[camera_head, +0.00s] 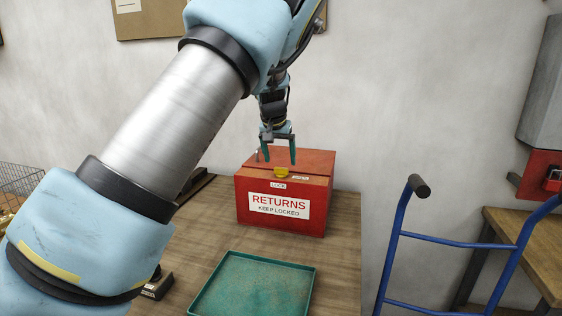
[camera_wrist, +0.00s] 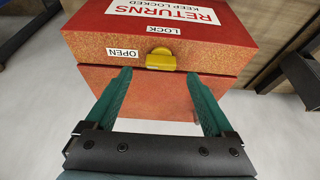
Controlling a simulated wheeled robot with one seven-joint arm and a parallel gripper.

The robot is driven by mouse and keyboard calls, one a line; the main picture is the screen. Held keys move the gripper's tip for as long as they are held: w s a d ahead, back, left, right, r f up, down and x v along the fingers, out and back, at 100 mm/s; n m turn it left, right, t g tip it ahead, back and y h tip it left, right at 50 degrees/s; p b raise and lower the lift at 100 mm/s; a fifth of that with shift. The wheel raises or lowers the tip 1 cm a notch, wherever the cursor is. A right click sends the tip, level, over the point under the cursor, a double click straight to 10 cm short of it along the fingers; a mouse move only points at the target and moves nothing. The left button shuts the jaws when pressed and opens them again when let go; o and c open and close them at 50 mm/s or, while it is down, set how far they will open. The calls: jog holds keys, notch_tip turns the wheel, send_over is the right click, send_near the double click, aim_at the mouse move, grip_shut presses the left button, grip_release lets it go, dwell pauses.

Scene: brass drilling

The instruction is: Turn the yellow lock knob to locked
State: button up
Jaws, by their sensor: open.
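The yellow lock knob (camera_head: 281,172) sits on top of the red returns box (camera_head: 250,222), near its front edge. In the wrist view the knob (camera_wrist: 161,59) lies between an OPEN label (camera_wrist: 122,54) and a LOCK label (camera_wrist: 163,29). Its raised grip looks lined up toward the OPEN label. My gripper (camera_head: 279,160) is open above the box, pointing down. In the wrist view its two green fingertips (camera_wrist: 160,74) are on either side of the knob, apart from it, with nothing held. The height gap cannot be told exactly.
A green tray (camera_head: 255,286) lies on the wooden table (camera_head: 345,270) in front of the box. A blue hand truck (camera_head: 455,241) stands to the right. A wire basket (camera_head: 18,183) is at the far left. The table right of the box is clear.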

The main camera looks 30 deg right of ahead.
aim_at(281, 168)
jog(key=shift+p+x, duration=0.45)
jog(key=shift+x, duration=1.5)
jog(key=shift+c, duration=0.3)
jog(key=c, duration=1.3)
